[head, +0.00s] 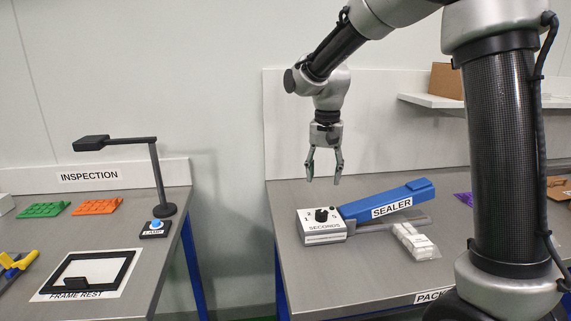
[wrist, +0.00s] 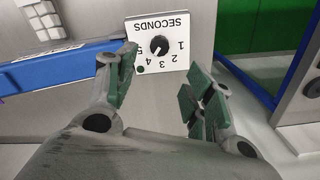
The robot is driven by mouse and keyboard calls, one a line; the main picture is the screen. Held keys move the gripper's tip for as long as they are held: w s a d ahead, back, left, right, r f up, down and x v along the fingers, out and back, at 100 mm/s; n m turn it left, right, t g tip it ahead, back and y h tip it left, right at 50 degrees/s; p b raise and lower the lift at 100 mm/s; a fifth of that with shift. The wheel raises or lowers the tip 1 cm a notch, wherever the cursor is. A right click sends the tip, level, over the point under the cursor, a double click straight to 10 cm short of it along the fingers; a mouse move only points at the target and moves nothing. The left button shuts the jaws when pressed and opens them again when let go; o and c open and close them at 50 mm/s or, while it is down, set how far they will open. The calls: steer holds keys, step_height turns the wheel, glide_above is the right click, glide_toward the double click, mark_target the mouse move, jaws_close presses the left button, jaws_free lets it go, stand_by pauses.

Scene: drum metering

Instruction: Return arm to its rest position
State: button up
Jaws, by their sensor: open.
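My gripper (head: 324,180) hangs from my arm above the packing bench, pointing down, with its fingers apart and nothing between them. It is above and clear of the sealer's white dial box (head: 322,238), which has a black knob and the word SECONDS. In the wrist view my gripper (wrist: 163,95) shows its two green-padded fingers spread, with the dial box (wrist: 158,38) and its knob (wrist: 158,45) beyond them. The knob's exact setting is too small to tell. The sealer's blue arm (head: 385,199) extends to the right of the box.
A clear bag of white pieces (head: 416,241) lies by the sealer. A shelf (head: 440,102) with a cardboard box (head: 447,81) is behind my arm. The inspection bench at left holds a lamp (head: 158,185), a frame rest (head: 88,275) and green and orange trays (head: 97,206). A gap separates the benches.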

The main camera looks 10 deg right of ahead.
steer(key=s+d+r+n+t, duration=0.2)
steer(key=s+d, duration=0.5)
steer(key=s, duration=0.6)
steer(key=s+d+r+n+t, duration=0.2)
steer(key=s+d, duration=0.6)
steer(key=s, duration=0.5)
steer(key=shift+s+r+n, duration=0.3)
steer(key=shift+r, duration=0.6)
